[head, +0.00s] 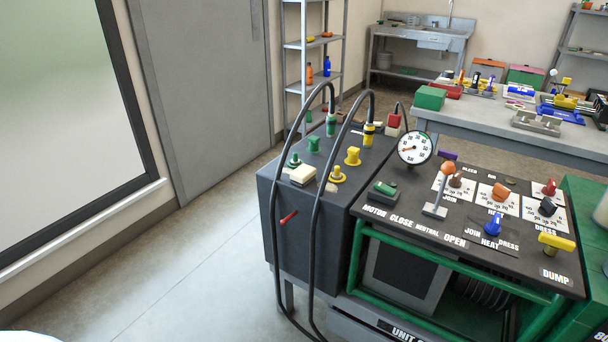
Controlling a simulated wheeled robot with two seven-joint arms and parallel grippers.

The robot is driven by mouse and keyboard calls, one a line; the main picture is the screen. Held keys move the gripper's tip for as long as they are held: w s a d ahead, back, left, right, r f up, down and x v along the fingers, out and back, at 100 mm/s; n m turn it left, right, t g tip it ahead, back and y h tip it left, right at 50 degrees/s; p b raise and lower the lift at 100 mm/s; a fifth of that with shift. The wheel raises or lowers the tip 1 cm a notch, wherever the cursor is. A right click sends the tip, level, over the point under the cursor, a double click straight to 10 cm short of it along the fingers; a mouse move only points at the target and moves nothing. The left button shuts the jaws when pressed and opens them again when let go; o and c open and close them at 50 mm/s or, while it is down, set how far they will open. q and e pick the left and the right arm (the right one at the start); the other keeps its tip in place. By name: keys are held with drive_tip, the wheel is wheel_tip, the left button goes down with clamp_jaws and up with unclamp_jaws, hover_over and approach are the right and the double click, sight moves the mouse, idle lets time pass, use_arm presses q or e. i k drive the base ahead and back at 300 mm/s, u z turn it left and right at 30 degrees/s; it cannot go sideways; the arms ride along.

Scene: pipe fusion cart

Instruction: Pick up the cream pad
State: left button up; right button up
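The cream pad (302,174) is a small, pale block on the left part of the dark cart top, near its left edge. A green valve knob (294,161) stands just behind it, and a yellow knob (338,175) is to its right. Neither of my grippers shows in the head view, and nothing is seen touching the pad.
The cart's control panel (470,259) with a gauge (414,148), lever and several knobs is to the right. Black hoses (318,215) loop over the cart's left front. Floor (190,265) left of the cart is clear. A workbench (460,128) stands behind.

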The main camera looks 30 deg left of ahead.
sight(303, 174)
drive_tip(key=k, duration=0.6)
drive_tip(key=u, duration=0.7)
drive_tip(key=i, duration=1.3)
drive_tip(key=z, duration=0.45)
